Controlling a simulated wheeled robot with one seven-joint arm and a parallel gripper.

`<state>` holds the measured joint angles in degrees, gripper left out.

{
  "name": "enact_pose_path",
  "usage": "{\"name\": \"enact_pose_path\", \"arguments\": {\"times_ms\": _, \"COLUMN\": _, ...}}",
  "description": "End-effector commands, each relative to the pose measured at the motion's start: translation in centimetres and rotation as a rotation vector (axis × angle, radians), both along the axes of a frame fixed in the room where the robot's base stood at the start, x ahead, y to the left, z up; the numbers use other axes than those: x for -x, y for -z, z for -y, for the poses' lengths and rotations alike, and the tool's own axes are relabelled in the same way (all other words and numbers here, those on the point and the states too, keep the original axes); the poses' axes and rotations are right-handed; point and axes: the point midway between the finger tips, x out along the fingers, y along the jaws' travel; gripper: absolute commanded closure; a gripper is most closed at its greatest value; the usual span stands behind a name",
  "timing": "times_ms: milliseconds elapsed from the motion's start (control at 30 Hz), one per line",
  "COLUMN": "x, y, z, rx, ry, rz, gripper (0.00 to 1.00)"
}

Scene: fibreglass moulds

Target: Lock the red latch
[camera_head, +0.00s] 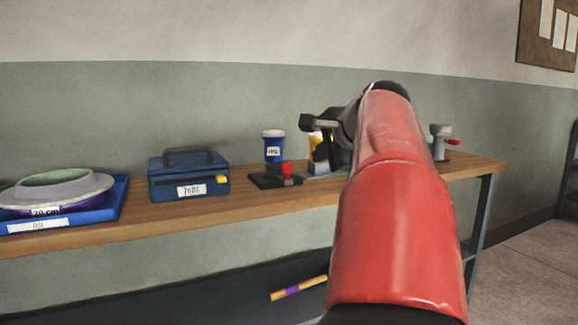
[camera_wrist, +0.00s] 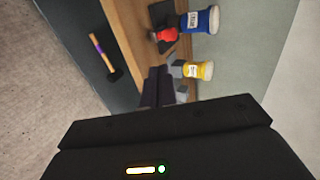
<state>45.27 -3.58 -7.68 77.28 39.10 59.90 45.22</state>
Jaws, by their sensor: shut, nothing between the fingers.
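A red latch part (camera_head: 287,169) stands on a flat black plate (camera_head: 265,181) on the bench, in front of a blue jar. The red part also shows in the wrist view (camera_wrist: 165,35). A second red-handled grey device (camera_head: 441,141) stands at the bench's right end; I cannot tell from the pictures which one the task means, nor how either latch is set. My gripper (camera_head: 308,122) is above the bench, right of the black plate, apart from it. In the wrist view its dark fingers (camera_wrist: 157,76) are together and empty, beside the yellow jar.
The blue jar (camera_head: 273,146) and yellow jar (camera_wrist: 197,70) stand close by. A blue toolbox (camera_head: 188,177) and a blue tray (camera_head: 108,205) with a round mould (camera_head: 95,189) are left. A wood-handled tool (camera_head: 299,288) lies below. My red arm hides the bench's right part.

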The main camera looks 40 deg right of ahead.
Motion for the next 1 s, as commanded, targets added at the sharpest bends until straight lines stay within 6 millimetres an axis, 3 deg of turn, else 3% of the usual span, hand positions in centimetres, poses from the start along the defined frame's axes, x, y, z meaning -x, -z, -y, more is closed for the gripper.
{"name": "enact_pose_path", "arguments": {"times_ms": 267, "x": -1.8, "y": 1.2, "z": 0.4, "rx": -0.001, "ry": -0.002, "rz": -0.003, "gripper": 1.00}}
{"name": "enact_pose_path", "arguments": {"times_ms": 667, "x": -8.8, "y": 5.3, "z": 2.0, "rx": 0.001, "ry": -0.003, "rz": -0.002, "gripper": 1.00}}
{"name": "enact_pose_path", "arguments": {"times_ms": 800, "x": -10.9, "y": 4.9, "z": 2.5, "rx": 0.003, "ry": -0.003, "rz": -0.002, "gripper": 1.00}}
{"name": "enact_pose_path", "arguments": {"times_ms": 1000, "x": -12.2, "y": 5.0, "z": 2.9, "rx": 0.002, "ry": -0.002, "rz": 0.000, "gripper": 1.00}}
